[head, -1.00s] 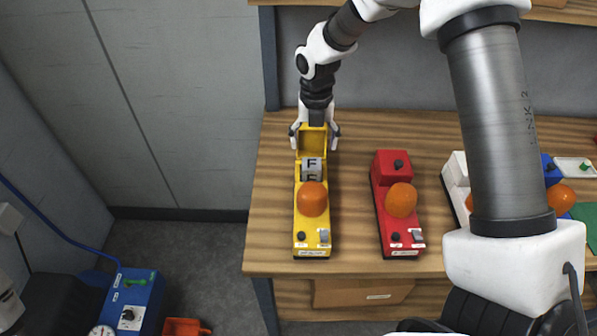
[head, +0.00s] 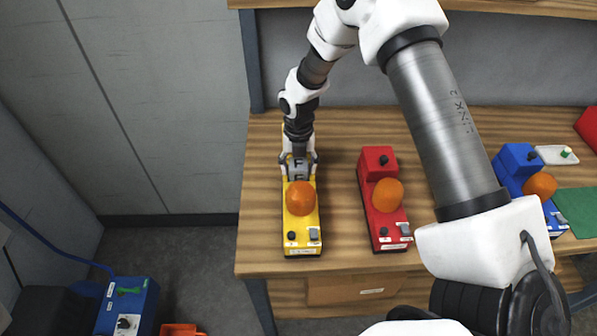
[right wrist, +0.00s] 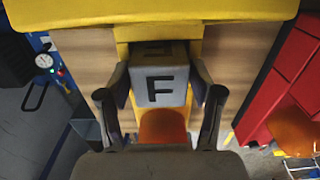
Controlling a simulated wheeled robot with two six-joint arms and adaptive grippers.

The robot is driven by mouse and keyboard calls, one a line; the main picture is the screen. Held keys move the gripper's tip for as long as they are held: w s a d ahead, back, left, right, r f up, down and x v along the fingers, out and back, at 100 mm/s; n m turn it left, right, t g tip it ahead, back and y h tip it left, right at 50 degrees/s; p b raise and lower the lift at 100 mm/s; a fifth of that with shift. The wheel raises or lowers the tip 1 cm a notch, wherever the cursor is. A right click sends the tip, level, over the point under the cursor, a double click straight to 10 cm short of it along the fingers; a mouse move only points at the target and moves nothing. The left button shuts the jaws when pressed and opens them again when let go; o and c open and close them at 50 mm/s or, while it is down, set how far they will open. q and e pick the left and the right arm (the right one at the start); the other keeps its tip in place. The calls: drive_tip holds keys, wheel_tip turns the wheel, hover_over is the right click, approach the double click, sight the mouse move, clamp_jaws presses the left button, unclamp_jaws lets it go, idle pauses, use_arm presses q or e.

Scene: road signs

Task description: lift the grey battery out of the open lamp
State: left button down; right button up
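The open lamp is the yellow one (head: 301,236) at the left of the bench, with an orange dome (head: 300,198). The grey battery (head: 298,173), marked F, stands in its rear part, behind the dome. In the right wrist view the battery (right wrist: 160,88) is between the fingers of my right gripper (right wrist: 160,92), with the dome (right wrist: 163,125) below it. My right gripper (head: 299,160) is open around the battery, with a narrow gap appearing at each side. The battery's lower part is hidden. My left gripper is not in view.
A red lamp (head: 383,222) stands close to the right of the yellow one. A blue lamp (head: 518,172), a white tray (head: 556,155) and a green mat (head: 577,208) are farther right. The bench (head: 262,190) is bare at its left end.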

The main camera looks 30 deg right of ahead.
clamp_jaws()
drive_tip(key=shift+w+r, duration=0.1)
drive_tip(key=shift+r, duration=0.3)
wheel_tip(320, 180, up, 8)
drive_tip(key=b, duration=0.2)
drive_tip(key=shift+r+b, duration=0.25)
drive_tip(key=shift+b, duration=0.05)
drive_tip(key=shift+r, duration=0.35)
